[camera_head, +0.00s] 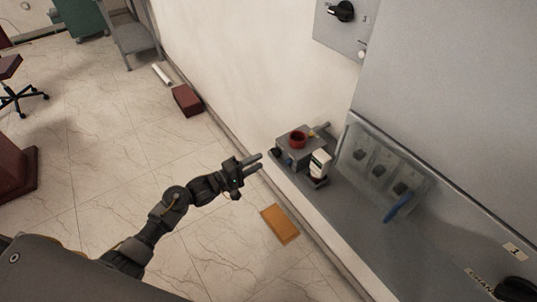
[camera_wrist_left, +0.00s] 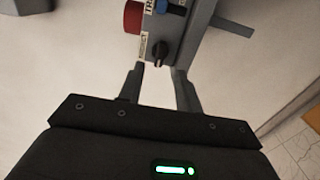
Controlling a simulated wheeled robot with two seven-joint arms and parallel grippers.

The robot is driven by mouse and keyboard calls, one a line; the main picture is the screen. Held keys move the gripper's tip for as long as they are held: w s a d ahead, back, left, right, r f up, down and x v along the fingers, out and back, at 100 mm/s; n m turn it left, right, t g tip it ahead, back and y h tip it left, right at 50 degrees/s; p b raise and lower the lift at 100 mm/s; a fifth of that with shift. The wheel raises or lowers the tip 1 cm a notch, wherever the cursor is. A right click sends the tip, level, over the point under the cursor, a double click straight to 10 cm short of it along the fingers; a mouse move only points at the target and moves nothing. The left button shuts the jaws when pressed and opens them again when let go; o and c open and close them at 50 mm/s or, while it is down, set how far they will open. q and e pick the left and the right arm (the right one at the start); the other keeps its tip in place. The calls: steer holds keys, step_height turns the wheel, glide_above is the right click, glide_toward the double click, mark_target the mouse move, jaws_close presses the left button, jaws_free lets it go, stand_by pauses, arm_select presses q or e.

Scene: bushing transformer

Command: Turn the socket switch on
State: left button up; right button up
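A small grey box (camera_head: 312,150) with a round red socket (camera_head: 297,139) on top stands on the grey ledge by the wall. A black rotary switch (camera_head: 281,153) is on its face toward my left gripper. In the left wrist view the black switch (camera_wrist_left: 160,53) shows close up, beside a label, with a red part (camera_wrist_left: 132,17) and a blue part (camera_wrist_left: 161,6) nearby. My left gripper (camera_head: 258,162) points at this face; in its wrist view the open fingers (camera_wrist_left: 158,78) stand either side of the line to the switch, with no clear contact. My right gripper is out of view.
A clear-covered panel with switches and a blue handle (camera_head: 398,207) is at the right. Another black knob (camera_head: 342,11) is on an upper wall panel. An orange plate (camera_head: 280,224) lies on the floor. Open floor is at the left.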

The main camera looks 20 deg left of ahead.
mark_target(273, 154)
arm_select(q)
steer(key=x, duration=0.5)
steer(key=shift+w+d+p, duration=0.25)
steer(key=shift+w+p, duration=0.05)
steer(key=shift+w, duration=0.05)
steer(key=shift+c, duration=0.3)
jaws_close()
